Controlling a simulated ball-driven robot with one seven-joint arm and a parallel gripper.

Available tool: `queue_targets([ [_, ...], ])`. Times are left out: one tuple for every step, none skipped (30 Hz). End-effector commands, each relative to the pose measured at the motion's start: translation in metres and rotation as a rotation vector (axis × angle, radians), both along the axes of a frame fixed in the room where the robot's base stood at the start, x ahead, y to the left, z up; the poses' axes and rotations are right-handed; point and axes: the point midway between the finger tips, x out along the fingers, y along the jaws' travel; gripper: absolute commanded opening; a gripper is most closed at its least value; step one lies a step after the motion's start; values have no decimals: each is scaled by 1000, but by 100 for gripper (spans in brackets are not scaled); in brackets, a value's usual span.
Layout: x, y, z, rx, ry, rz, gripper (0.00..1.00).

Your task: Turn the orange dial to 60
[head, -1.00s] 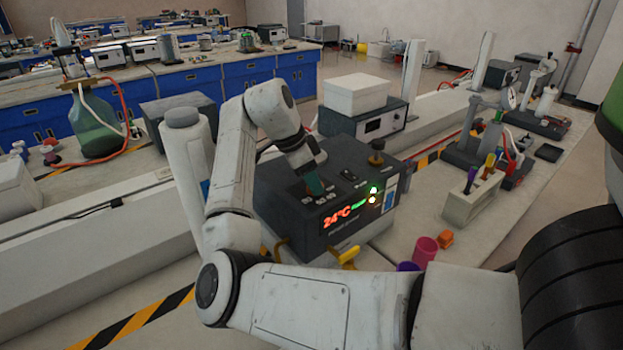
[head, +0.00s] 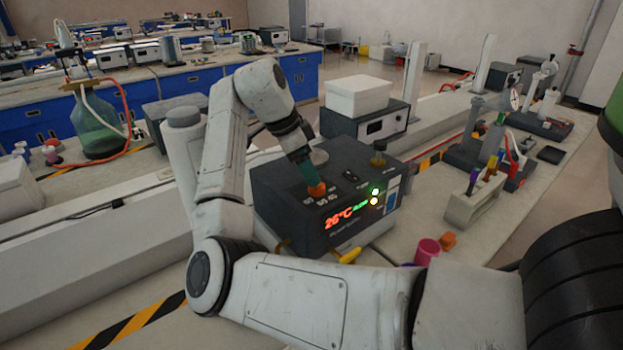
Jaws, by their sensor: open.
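The orange dial (head: 317,189) is on the top face of a dark box-shaped device (head: 280,213), near its front edge. A red display (head: 346,216) on the device's front reads about 26°C, with smaller green digits beside it. My gripper (head: 311,181) points down at the dial from the upper left. Its teal fingers are open and right at the dial, hiding part of it. I cannot tell whether they touch it.
A brass knob (head: 378,159) rises at the device's back right, and yellow handles (head: 347,257) stick out in front. A pink cup (head: 427,251) and an orange block (head: 448,240) stand to the right, near a tube rack (head: 476,206).

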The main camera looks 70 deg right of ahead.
Motion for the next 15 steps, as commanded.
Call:
queue_targets([
  [4, 2, 9, -3, -3, 1, 68],
  [5, 3, 15, -1, -3, 0, 68],
  [8, 6, 23, 0, -5, 1, 68],
  [10, 7, 28, 0, -5, 2, 68],
  [12, 8, 33, 1, -4, 3, 68],
  [14, 10, 39, 1, -4, 3, 68],
  [15, 11, 42, 1, -3, 3, 68],
  [16, 12, 46, 1, -3, 2, 68],
  [17, 13, 50, 1, -3, 1, 68],
  [18, 13, 53, 1, -3, 1, 68],
  [19, 14, 55, 1, -2, 1, 68],
  [20, 14, 58, 0, -1, 1, 68],
  [20, 15, 59, 0, -1, 1, 68],
  [21, 15, 60, 0, -1, 1, 68],
  [21, 15, 61, 1, 0, 2, 68],
])
